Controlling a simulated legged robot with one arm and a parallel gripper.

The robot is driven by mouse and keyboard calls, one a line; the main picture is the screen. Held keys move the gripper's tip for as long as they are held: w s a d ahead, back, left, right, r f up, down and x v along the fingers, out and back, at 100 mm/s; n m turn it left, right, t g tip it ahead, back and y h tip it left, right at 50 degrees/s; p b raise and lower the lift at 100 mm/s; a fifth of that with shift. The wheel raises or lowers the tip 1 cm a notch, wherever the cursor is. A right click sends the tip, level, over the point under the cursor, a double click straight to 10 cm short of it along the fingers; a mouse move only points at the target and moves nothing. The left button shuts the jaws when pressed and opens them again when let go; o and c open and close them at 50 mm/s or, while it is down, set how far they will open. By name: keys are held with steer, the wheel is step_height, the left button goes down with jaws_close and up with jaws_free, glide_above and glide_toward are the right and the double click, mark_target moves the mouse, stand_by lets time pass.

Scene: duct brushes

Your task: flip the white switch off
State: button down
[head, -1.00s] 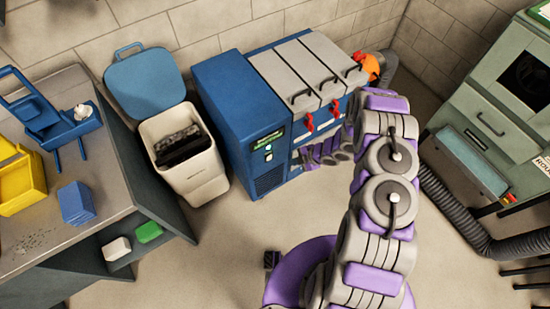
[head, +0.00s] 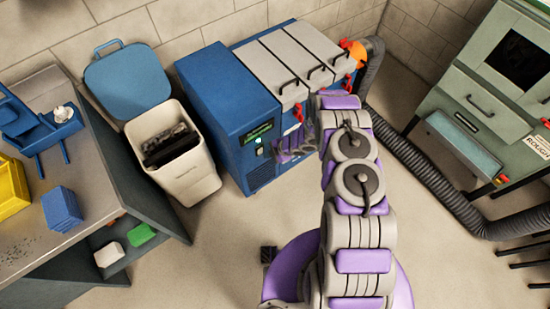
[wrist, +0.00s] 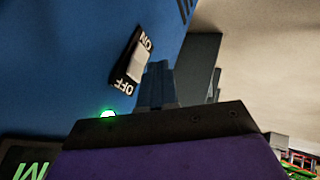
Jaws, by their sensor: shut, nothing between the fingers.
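The white switch (wrist: 130,62) shows in the wrist view as a pale rocker on a black plate, with ON lettered at one end and OFF at the other. I cannot tell which end is pressed in. It sits on the front of the blue cabinet (head: 212,112), where it is small in the head view. My gripper (wrist: 158,72) is shut and empty. A green light (wrist: 108,113) glows below the switch in the wrist view.
A display (head: 257,133) is above the switch. A white bin (head: 188,178) stands left of the cabinet, near a workbench (head: 95,200). A dark hose (head: 420,172) runs along the floor at right to a green cabinet (head: 470,105).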

mark_target(260, 151)
steer(key=shift+w+a+r, duration=0.15)
steer(key=shift+w+a, duration=0.35)
steer(key=shift+w, duration=0.2)
steer(key=shift+w+a+r, duration=0.15)
steer(key=shift+w, duration=0.15)
steer(key=shift+r, duration=0.1)
steer(key=shift+r, duration=0.7)
steer(key=shift+s, duration=0.1)
